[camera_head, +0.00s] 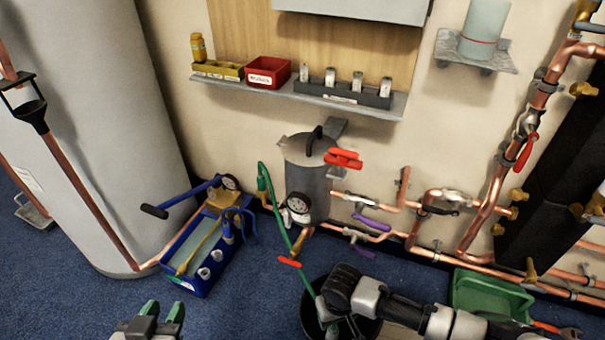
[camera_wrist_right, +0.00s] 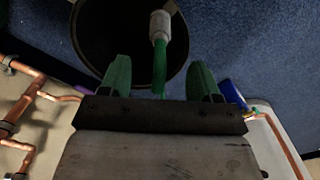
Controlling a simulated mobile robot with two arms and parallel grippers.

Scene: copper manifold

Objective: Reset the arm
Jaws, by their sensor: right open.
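My left gripper (camera_head: 163,311) shows at the bottom left of the head view. Its two green fingertips are apart, with nothing seen between them. My right arm comes in from the bottom right, and its gripper (camera_head: 326,316) is over a black bucket (camera_head: 309,302). In the right wrist view my right gripper (camera_wrist_right: 160,82) is open, its green fingers spread wide. A green hose (camera_wrist_right: 159,68) with a white end piece (camera_wrist_right: 160,24) shows between and beyond the fingers, in front of the dark bucket (camera_wrist_right: 108,28).
A blue pump box (camera_head: 205,250) stands on the blue carpet beside a large grey tank (camera_head: 95,120). Copper pipes (camera_head: 450,256) with valves run along the wall and right side. A green tray (camera_head: 490,293) lies at the lower right. A shelf (camera_head: 300,92) holds small bins.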

